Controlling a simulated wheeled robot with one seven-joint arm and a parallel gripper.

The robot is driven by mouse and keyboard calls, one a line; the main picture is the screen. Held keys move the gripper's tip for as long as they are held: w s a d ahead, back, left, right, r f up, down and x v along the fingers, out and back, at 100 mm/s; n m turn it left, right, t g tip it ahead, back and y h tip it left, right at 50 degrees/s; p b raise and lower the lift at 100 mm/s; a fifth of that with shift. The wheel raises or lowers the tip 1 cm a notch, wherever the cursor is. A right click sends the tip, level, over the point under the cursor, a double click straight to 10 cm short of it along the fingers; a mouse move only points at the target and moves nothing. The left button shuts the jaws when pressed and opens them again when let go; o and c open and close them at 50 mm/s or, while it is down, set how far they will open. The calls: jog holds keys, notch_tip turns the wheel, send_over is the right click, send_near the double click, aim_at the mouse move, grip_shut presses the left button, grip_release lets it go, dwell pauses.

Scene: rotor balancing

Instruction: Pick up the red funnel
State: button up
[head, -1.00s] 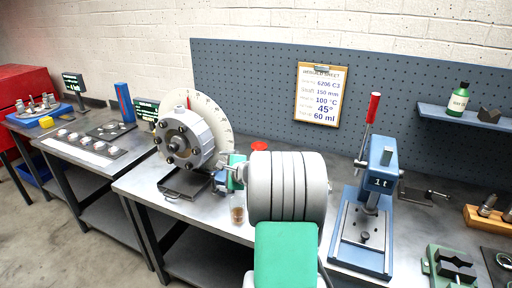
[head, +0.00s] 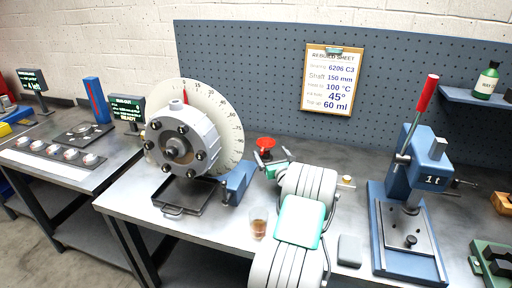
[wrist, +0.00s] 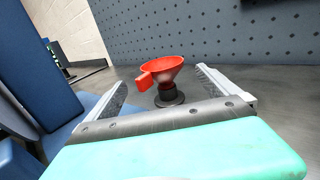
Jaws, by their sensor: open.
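The red funnel (head: 265,143) stands upright on the bench behind the rotor housing's right side. In the wrist view the funnel (wrist: 162,72) has a wide cup with a tab on its left, and its lower part sits in a dark round stand (wrist: 169,97). My gripper (wrist: 163,88) is open, with one finger on each side of the funnel and its stand, apparently not touching. In the head view my gripper (head: 272,165) is low in front of the funnel, and my arm covers part of the bench.
The rotor housing with its angle dial (head: 182,140) and blue bracket (head: 238,182) stand close on the left. A small cup of amber liquid (head: 258,223) is at the front. A blue press (head: 408,200) stands at the right. A pegboard (head: 260,80) rises behind.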

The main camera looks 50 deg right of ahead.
aim_at(264, 140)
jog(key=p+x, duration=0.1)
jog(key=x, duration=0.6)
jog(key=shift+w+d+r+p, duration=0.1)
jog(key=shift+w+d+p, duration=0.05)
jog(key=shift+d+p, duration=0.25)
jog(key=shift+c, duration=0.5)
